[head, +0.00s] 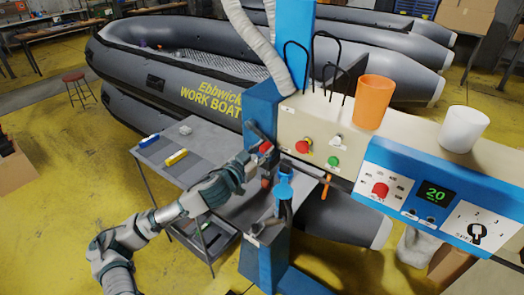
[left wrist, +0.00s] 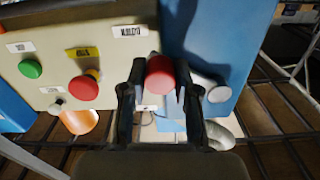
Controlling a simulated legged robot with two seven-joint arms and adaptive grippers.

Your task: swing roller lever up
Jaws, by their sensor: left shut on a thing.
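The roller lever shows as a red knob (left wrist: 160,76) between the two fingers of my left gripper (left wrist: 157,92) in the left wrist view. The fingers stand on either side of the knob and are shut on it. In the head view my left gripper (head: 257,158) is at the left end of the machine's cream control panel (head: 318,128), beside the blue column. The red knob (head: 266,147) shows there in part. The lever's arm is mostly hidden, and I cannot tell its angle. My right gripper is not in view.
A red button (head: 303,147) and a green button (head: 333,161) sit close right of the gripper. An orange cup (head: 373,101) and a white cup (head: 462,129) stand on the machine. A grey table (head: 195,150) holds small tools. Grey inflatable boats (head: 185,65) lie behind.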

